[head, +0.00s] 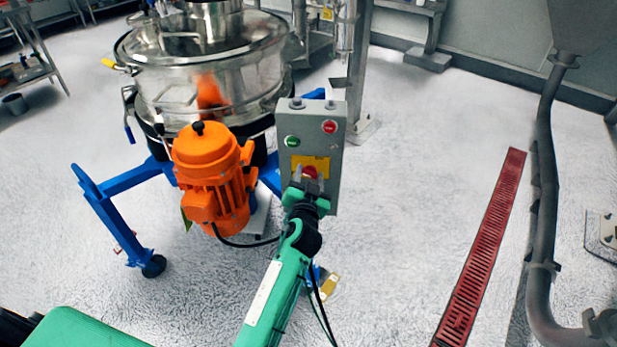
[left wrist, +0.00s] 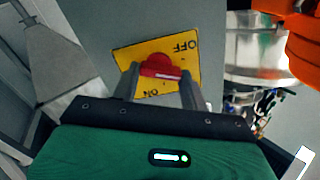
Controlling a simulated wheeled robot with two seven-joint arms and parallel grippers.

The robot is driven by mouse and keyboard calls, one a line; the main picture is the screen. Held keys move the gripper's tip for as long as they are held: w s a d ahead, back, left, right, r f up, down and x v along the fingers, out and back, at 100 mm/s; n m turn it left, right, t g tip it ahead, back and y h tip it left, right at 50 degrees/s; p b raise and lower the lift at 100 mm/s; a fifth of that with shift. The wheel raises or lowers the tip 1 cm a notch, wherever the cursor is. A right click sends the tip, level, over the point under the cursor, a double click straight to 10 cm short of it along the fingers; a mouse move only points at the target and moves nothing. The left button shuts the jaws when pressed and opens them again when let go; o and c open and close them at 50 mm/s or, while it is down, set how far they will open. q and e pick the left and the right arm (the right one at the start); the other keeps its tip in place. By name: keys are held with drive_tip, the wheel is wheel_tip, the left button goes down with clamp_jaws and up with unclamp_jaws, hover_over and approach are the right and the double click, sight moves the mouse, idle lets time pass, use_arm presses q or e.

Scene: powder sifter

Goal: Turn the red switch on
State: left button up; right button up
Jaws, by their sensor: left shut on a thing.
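The red switch (head: 310,171) sits on a yellow plate (head: 297,160) on the grey control box (head: 332,145). My left gripper (head: 309,177) reaches up to it from below. In the left wrist view, the red switch (left wrist: 160,67) lies between the two fingers of my left gripper (left wrist: 160,82), which are shut on it. The yellow plate (left wrist: 128,54) there reads OFF at the upper right and ON at the lower middle, both upside down. I cannot tell the switch's exact setting. My right gripper is not in view.
Above the switch, the box has a green button (head: 292,141) and a red button (head: 329,127). An orange motor (head: 207,165) and a steel sifter (head: 205,80) on a blue wheeled frame (head: 107,200) stand to the left. The floor right of the box is clear up to a red grate (head: 487,240).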

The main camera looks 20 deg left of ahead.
use_arm(q)
drive_tip(key=shift+m, duration=1)
drive_tip(key=m, duration=0.2)
drive_tip(key=shift+d+m, duration=0.1)
drive_tip(key=shift+m, duration=0.3)
drive_tip(key=m+p, duration=0.1)
drive_tip(key=m, duration=0.2)
drive_tip(key=shift+d+m, duration=0.1)
drive_tip(key=shift+m, duration=1)
drive_tip(key=shift+d+f+m+p, duration=0.15)
drive_tip(key=shift+m+p, duration=0.55)
drive_tip(key=shift+m, duration=1)
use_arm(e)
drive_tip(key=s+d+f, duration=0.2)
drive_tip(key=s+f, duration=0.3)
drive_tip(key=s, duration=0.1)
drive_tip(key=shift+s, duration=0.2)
use_arm(q)
drive_tip(key=o, duration=1)
